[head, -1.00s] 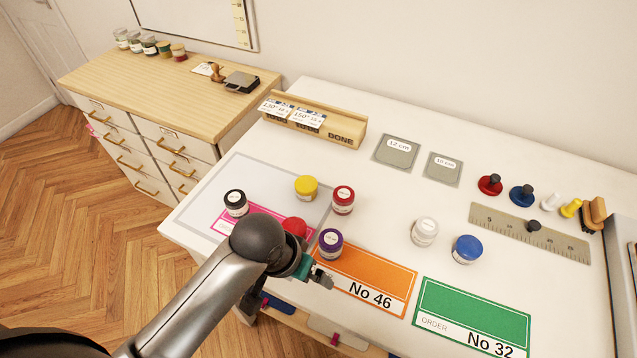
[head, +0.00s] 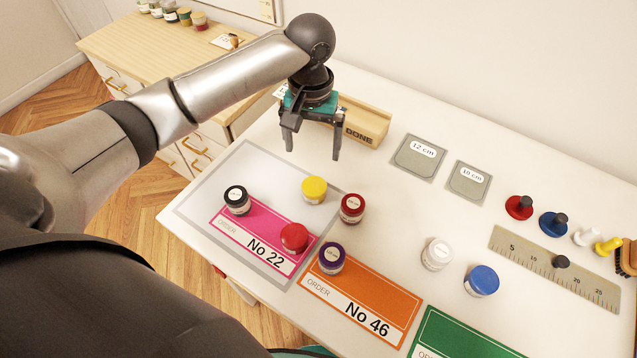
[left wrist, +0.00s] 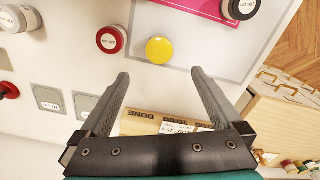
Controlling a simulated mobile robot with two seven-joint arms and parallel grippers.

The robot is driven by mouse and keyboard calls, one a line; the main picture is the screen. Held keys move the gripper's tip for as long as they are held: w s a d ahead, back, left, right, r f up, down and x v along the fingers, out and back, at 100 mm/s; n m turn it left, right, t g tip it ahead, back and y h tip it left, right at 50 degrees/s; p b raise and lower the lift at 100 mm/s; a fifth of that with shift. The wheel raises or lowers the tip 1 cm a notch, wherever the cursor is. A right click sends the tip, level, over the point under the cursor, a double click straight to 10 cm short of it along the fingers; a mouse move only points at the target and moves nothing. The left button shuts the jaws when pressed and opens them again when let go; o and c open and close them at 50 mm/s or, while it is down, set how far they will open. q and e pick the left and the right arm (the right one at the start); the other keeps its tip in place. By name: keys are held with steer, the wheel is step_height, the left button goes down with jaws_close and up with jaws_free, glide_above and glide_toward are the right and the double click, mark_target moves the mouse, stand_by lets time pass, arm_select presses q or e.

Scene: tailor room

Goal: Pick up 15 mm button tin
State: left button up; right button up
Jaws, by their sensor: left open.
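Several small round button tins stand on the white table: black (head: 237,200), yellow (head: 314,189), dark red (head: 352,208), bright red (head: 294,238), purple (head: 332,258), white (head: 436,253) and blue (head: 482,280). Some have lid labels, but I cannot read which says 15 mm. My left gripper (head: 312,153) is open and empty, above the table behind the yellow tin. In the left wrist view, the yellow tin (left wrist: 159,50) shows just beyond the open fingertips (left wrist: 159,73), with the dark red tin (left wrist: 111,40) to its left.
A wooden DONE box (head: 365,128) stands close behind my left gripper. Pink (head: 250,232), orange (head: 360,305) and green (head: 465,340) order cards lie in front. A ruler (head: 550,270), grey templates (head: 418,157) and colored knobbed pieces (head: 519,207) lie to the right.

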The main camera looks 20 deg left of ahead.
arm_select(q)
steer(key=b, duration=0.1)
glide_above(314, 185)
steer(key=f, duration=0.9)
steer(key=shift+s+f, duration=0.1)
steer(key=shift+s, duration=0.2)
steer(key=shift+w+f+b, duration=0.15)
steer(key=shift+f+b, duration=0.2)
steer(key=shift+f, duration=1.1)
steer(key=shift+w+f+b, duration=0.15)
steer(key=shift+f+b, duration=0.15)
steer(key=shift+f, duration=1.1)
arm_select(e)
steer(key=shift+s+f, duration=0.2)
steer(key=shift+f, duration=1.05)
arm_select(q)
steer(key=c, duration=1.5)
steer(key=shift+r, duration=0.15)
